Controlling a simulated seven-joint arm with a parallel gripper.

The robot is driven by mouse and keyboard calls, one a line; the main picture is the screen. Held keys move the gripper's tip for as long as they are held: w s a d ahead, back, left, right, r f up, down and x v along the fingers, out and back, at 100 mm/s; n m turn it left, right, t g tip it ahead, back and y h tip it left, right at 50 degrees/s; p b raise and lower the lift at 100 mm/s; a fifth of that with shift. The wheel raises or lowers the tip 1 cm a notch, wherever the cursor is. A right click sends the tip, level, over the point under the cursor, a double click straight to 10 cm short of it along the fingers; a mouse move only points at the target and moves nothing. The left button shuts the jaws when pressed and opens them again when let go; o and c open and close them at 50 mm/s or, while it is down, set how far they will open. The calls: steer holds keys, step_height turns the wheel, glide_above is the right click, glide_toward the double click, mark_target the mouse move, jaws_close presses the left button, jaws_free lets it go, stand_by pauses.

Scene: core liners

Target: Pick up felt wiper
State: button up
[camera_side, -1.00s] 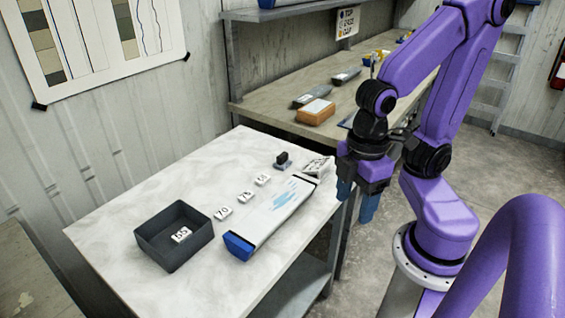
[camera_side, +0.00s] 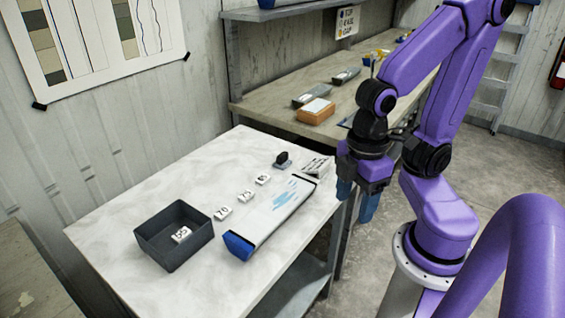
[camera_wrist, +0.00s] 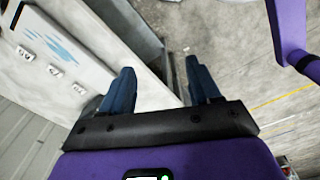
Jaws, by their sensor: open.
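A small block with a dark top and grey underside (camera_side: 283,160), which looks like the felt wiper, sits at the back of the white table (camera_side: 150,200), just beyond the far end of the core liner. My gripper (camera_side: 356,198) is open and empty, off the table's right edge, to the right of the block and apart from it. In the wrist view my two blue fingers (camera_wrist: 160,88) are spread with nothing between them. I cannot make out the wiper there. The white liner (camera_side: 275,210) has pale blue smears and a blue end cap (camera_side: 237,247).
Small numbered tags (camera_side: 223,212) lie in a row left of the liner. A dark open bin (camera_side: 207,235) at front left holds another tag. A folded white cloth or paper (camera_side: 318,166) lies by the liner's far end. A workbench (camera_side: 270,113) stands behind.

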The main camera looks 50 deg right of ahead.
steer(key=shift+c, duration=0.8)
